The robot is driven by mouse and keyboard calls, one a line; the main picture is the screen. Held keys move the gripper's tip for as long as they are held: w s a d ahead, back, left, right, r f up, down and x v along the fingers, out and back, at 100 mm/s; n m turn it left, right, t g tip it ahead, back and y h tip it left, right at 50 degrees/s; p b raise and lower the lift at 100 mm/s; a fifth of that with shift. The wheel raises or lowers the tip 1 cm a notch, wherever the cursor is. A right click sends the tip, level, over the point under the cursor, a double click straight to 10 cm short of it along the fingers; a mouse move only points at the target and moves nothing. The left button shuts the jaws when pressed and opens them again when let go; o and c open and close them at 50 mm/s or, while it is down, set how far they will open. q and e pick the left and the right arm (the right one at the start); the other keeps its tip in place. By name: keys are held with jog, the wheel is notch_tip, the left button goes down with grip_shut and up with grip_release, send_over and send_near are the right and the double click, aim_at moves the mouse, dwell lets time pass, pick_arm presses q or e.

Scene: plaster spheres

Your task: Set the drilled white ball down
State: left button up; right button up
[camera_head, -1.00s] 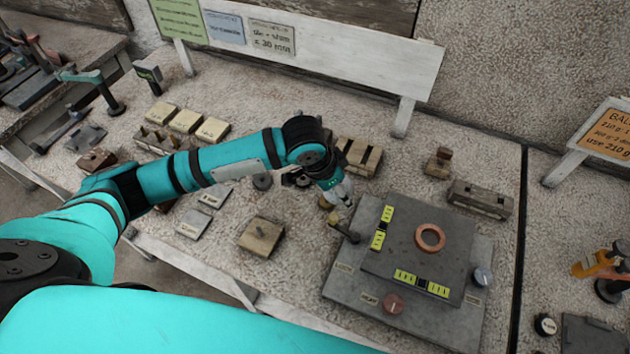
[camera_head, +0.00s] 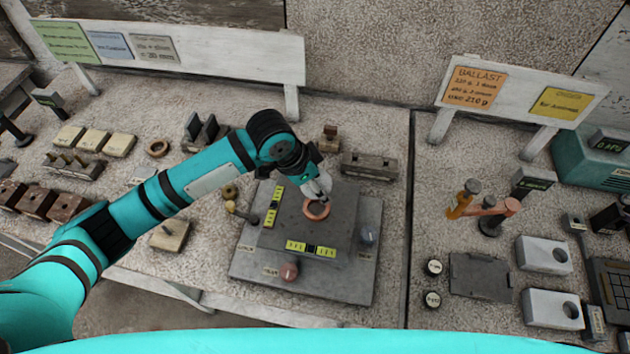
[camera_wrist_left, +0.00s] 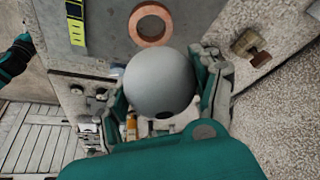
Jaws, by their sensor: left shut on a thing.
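My left gripper (camera_head: 318,190) is over the dark square plate (camera_head: 285,240), right by the copper-coloured ring (camera_head: 317,211) lying on it. In the left wrist view the gripper (camera_wrist_left: 165,90) is shut on the drilled white ball (camera_wrist_left: 158,78), one finger on each side. The ball looks pale grey in shade, and a dark hole (camera_wrist_left: 164,115) shows low on it. The ring (camera_wrist_left: 150,24) lies just beyond the ball in that view, and its opening is bare. In the head view the ball is mostly hidden by the gripper. My right gripper is not seen.
White drilled blocks (camera_head: 543,255) are at the right.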

pick_arm(q)
notch_tip(320, 180, down, 5)
jog(key=shift+d+f+b, duration=0.15)
jog(key=shift+f+b, duration=0.05)
jog(key=shift+b, duration=0.65)
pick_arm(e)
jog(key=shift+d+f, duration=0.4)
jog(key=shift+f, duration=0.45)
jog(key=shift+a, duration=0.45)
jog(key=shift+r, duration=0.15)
pick_arm(q)
jog(key=shift+p, duration=0.4)
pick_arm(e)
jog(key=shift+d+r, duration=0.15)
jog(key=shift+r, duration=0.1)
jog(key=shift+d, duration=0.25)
